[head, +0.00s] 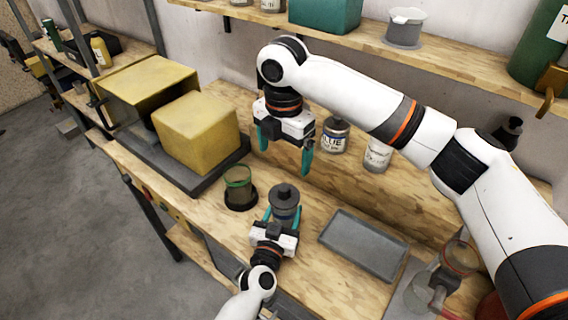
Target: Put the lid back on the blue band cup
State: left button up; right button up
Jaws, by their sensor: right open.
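The blue band cup (285,214) stands upright on the wooden bench in the middle of the head view. A dark grey round lid with a small knob (284,193) sits on top of it; I cannot tell whether it is fully seated. My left gripper (284,216) comes in from below, with its teal fingers closed against both sides of the cup. My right gripper (284,140) is open and empty above the bench, behind the cup, its teal fingers pointing down and wide apart.
A green-banded clear cup (238,178) stands in a dark base left of the blue band cup. A grey tray (362,245) lies to the right. Yellow boxes (196,130) stand at the left. A shelf (450,62) runs above.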

dwell(0.3)
pick_arm(q)
jog(key=o, duration=1.4)
jog(key=shift+o, duration=0.2)
jog(key=b+v, duration=0.1)
jog(key=v, duration=0.9)
jog(key=shift+s+a+f, duration=0.15)
jog(key=shift+s, duration=0.2)
jog(key=shift+s+a, duration=0.2)
jog(key=shift+s, duration=0.4)
